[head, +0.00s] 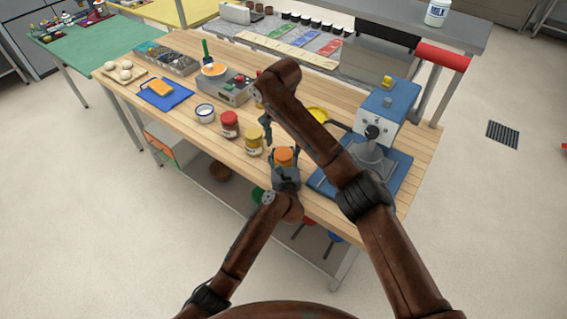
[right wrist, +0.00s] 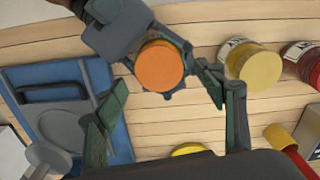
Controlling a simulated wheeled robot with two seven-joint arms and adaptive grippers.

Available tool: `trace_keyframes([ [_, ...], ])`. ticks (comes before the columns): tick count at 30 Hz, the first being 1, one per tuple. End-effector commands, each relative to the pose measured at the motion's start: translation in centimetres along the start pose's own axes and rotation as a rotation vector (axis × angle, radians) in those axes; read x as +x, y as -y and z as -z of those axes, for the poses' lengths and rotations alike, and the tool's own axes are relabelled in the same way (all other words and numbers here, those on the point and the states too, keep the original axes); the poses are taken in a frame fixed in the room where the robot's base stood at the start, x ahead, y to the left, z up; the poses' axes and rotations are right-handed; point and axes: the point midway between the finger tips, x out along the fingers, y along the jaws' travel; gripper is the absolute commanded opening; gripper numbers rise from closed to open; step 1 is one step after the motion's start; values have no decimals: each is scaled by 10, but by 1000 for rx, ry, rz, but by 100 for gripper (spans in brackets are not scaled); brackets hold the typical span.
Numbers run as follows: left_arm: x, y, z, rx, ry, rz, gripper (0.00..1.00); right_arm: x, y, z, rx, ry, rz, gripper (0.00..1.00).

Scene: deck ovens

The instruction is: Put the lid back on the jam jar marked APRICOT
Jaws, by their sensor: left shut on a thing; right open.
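My left gripper (head: 285,168) is shut around a round orange-topped thing (head: 284,154), near the front edge of the wooden table. In the right wrist view its orange top (right wrist: 160,65) faces the camera, with my left gripper (right wrist: 140,48) around its side. I cannot tell whether the orange top is a lid or an open jar's jam. No APRICOT label is readable. My right gripper (right wrist: 160,108) is open and empty above the table, its fingers spread to either side below the orange top. In the head view it is partly hidden by its own arm.
A yellow-topped jar (head: 253,140), a red-topped jar (head: 229,124) and a white cup (head: 205,113) stand left of the held thing. A blue machine (head: 388,108) on a blue base stands to the right. A blue board (head: 167,95) lies farther left.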

Motion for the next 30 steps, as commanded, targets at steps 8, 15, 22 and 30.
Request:
trace_keyframes([
  [8,0,0,-2,-1,3,1,0,-17,0,0,1,1,-1,64],
  [15,0,0,-2,-1,3,0,0,-17,0,0,-3,1,-1,61],
  [22,0,0,-2,-1,3,1,0,-24,2,0,-193,-7,1,61],
  [30,0,0,-2,-1,3,1,0,-36,5,0,-743,-15,-3,61],
])
